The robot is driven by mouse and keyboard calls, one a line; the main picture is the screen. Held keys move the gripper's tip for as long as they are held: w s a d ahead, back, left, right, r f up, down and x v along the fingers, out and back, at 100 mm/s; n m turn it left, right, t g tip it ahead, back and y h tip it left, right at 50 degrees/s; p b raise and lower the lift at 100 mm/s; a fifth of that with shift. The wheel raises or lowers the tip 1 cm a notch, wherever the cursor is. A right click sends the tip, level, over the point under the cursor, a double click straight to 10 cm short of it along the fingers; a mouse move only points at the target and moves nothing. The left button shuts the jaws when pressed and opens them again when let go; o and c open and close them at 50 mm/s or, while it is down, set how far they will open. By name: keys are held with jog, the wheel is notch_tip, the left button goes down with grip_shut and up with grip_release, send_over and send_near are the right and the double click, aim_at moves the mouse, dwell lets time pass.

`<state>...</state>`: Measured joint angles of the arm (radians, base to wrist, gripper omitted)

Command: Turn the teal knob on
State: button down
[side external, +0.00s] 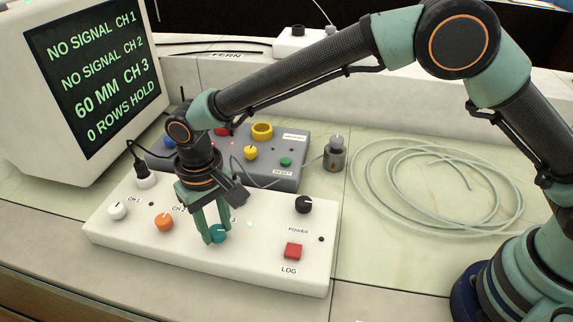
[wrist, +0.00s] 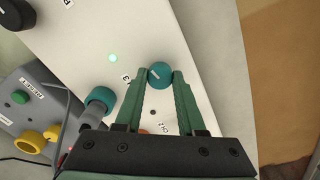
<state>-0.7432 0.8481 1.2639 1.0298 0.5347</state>
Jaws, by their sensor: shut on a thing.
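The teal knob (wrist: 160,74) is on the white control box (wrist: 70,28), beside a label ending in 3. In the side external view the teal knob (side external: 218,236) is partly hidden by my fingers. My gripper (side external: 214,238) points down at it, and its two green fingers are shut on the knob, one on each side. In the wrist view my gripper (wrist: 160,78) has its fingertips against the knob's sides. A green light (wrist: 113,58) glows on the box next to the knob. The monitor (side external: 95,70) reads "60 MM CH 3".
The box also has a white knob (side external: 118,210), an orange knob (side external: 164,222), a black power knob (side external: 303,204) and a red LOG button (side external: 293,251). A grey box (side external: 290,165) stands behind. A coiled clear tube (side external: 440,190) lies at right.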

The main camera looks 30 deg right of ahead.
aim_at(216, 230)
jog(key=shift+r+m, duration=0.1)
jog(key=shift+m, duration=1)
jog(key=c, duration=0.5)
grip_release()
notch_tip(216, 230, up, 12)
